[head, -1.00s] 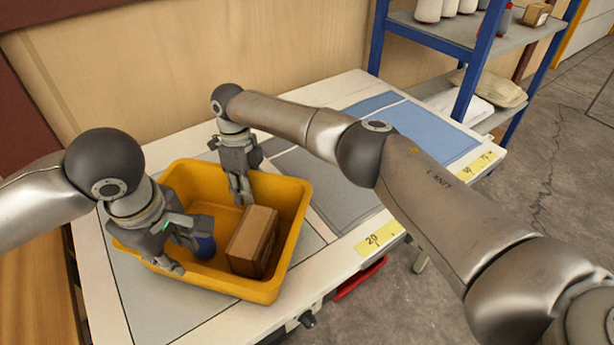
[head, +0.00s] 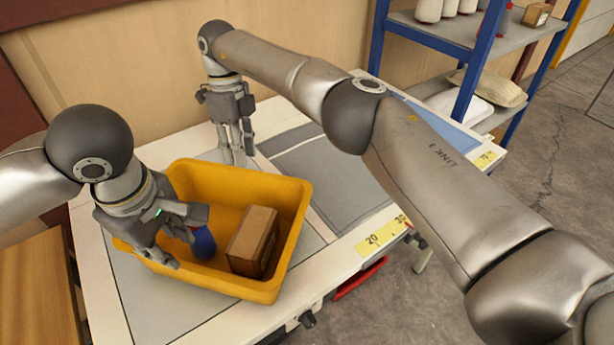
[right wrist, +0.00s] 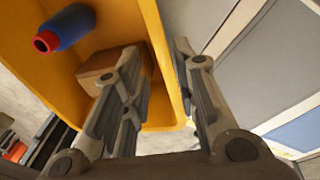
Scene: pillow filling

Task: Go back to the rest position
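My left gripper (head: 188,243) is open above the left part of the yellow tote (head: 293,245). A blue bottle (head: 205,243) lies in the tote near its fingers, partly hidden by them. The right wrist view shows the bottle (right wrist: 70,27) with its red cap and no finger on it. My right gripper (head: 237,150) is raised at the tote's back edge, fingers pointing down. A brown box (head: 253,242) sits in the tote's right part.
The tote stands on a white table (head: 320,250) with grey and blue mats (head: 325,175). Yellow number labels (head: 383,237) mark the front edge. A blue-framed shelf (head: 470,75) with bottles and sacks stands at the back right. A wooden wall is close behind.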

